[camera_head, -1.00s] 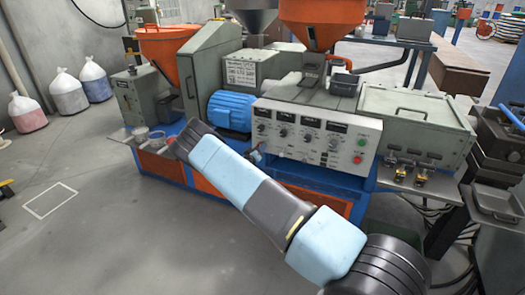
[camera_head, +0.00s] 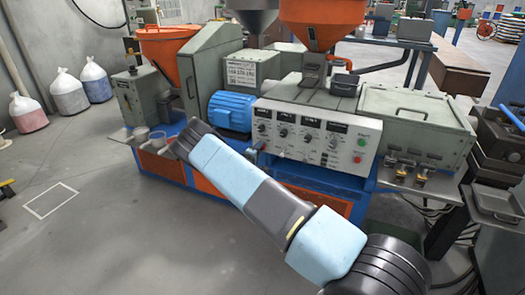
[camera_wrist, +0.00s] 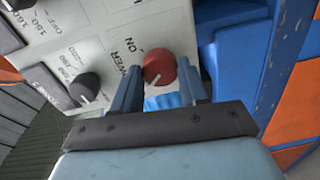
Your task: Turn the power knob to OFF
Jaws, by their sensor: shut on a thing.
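The red power knob (camera_wrist: 159,68) sits on the light control panel in the wrist view, close to the panel's edge. POWER and ON are printed beside it. I cannot read an OFF mark beside this knob. My gripper (camera_wrist: 158,82) has one blue finger on each side of the knob and is shut on it.
A black knob (camera_wrist: 86,86) is on the panel left of my fingers. Blue machine framing (camera_wrist: 235,50) stands close on the right. In the head view, a blue motor (camera_head: 231,110) is above the panel's left end, and a green button (camera_head: 361,141) is at its right.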

